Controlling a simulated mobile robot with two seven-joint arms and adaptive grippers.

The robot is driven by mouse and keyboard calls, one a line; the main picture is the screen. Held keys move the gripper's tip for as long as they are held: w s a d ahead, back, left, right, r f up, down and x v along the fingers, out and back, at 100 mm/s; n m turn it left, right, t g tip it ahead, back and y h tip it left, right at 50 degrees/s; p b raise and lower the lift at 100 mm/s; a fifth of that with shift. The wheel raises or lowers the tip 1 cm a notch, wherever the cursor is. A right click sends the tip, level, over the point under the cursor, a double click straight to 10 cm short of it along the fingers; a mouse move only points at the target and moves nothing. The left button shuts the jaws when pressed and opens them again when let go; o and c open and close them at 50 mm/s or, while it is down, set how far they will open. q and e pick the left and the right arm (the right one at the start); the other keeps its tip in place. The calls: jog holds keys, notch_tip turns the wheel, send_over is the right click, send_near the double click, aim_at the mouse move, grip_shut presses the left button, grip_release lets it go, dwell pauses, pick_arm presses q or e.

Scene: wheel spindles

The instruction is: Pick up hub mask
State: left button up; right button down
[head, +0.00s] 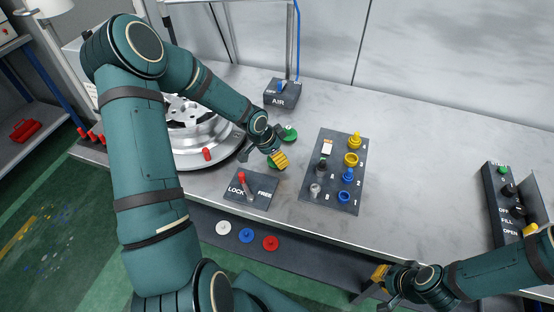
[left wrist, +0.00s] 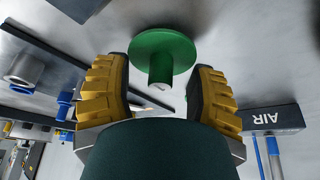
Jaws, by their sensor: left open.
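The hub mask appears to be the green disc with a short stem (head: 289,133), on the bench beside the wheel. In the left wrist view the green disc (left wrist: 165,46) lies ahead, with its stem pointing towards my open left gripper (left wrist: 160,82). The yellow fingers stand on either side of the stem with gaps showing. In the head view my left gripper (head: 278,160) is just in front of the disc. My right gripper (head: 376,282) is low at the bench's front edge, away from the disc; its finger gap is unclear.
A silver wheel (head: 195,140) lies at left of the disc. The AIR box (head: 282,94) is behind it. A LOCK/FREE lever panel (head: 250,190) and a dark board (head: 333,172) with coloured knobs are nearby. White, blue and red discs (head: 270,243) lie below the bench edge.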

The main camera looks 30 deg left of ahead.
pick_arm(q)
grip_shut()
